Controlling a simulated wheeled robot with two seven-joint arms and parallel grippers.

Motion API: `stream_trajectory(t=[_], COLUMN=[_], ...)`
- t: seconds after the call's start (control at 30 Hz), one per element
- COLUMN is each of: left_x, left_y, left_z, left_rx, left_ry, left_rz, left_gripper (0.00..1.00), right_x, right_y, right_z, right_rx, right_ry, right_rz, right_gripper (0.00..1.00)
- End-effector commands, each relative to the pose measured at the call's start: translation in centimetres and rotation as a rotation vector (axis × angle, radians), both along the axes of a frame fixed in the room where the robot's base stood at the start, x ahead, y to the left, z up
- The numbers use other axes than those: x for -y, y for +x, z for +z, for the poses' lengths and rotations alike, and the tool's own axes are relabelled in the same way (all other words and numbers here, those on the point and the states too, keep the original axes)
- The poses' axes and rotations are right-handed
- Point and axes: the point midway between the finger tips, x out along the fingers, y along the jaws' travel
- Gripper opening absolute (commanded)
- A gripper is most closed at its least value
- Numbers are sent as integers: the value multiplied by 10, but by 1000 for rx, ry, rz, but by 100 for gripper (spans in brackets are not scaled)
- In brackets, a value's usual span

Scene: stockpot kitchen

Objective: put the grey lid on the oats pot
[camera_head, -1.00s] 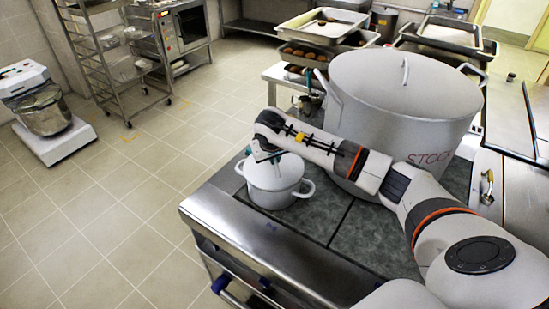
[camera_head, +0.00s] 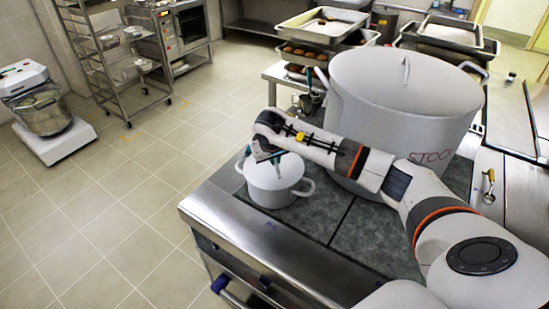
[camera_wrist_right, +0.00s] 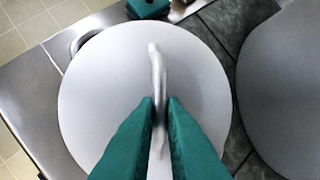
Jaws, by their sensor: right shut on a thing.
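My right gripper (camera_head: 265,155) is above the small pale pot (camera_head: 270,196) near the counter's left corner. Its teal fingers are shut on the upright handle of the grey lid (camera_head: 288,171). In the right wrist view the lid (camera_wrist_right: 100,95) is a broad pale disc, with its handle between the fingertips (camera_wrist_right: 160,105). The lid lies over the pot's mouth and hides its inside. I cannot tell whether it rests fully on the rim. The pot's two side handles show, and no label on it is readable. My left gripper is not in view.
A large lidded stockpot (camera_head: 400,115) marked STOCK stands close behind and right of the small pot. Trays (camera_head: 322,28) with food are stacked behind it. A ladle-like utensil (camera_head: 489,186) lies at the right. The counter front (camera_head: 235,235) is bare.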

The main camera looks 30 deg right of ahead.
Motion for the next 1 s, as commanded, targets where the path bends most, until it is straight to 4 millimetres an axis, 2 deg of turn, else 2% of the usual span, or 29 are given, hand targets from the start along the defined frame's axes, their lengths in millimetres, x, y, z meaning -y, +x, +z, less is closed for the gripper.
stream_trajectory(t=[0.1, 0.13, 0.27, 0.53, 0.67, 0.77, 1.0], left_x=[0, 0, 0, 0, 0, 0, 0], left_y=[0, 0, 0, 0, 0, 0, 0], left_z=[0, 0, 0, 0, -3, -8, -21], left_rx=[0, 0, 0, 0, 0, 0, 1], left_ry=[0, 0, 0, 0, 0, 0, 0], left_rz=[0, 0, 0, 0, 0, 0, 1], left_gripper=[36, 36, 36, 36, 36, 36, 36], right_x=[0, 0, 0, 0, -2, -7, -21], right_y=[0, 0, 0, -1, -3, -7, -24], right_z=[-1, -1, -1, -1, 7, 21, 68], right_rx=[-1, -2, -2, -2, 0, 3, 5], right_ry=[0, 0, 0, 0, 0, 0, 0], right_rz=[1, 1, 1, 1, 0, 2, 2], right_gripper=[0, 14, 35, 35, 35, 35, 35])
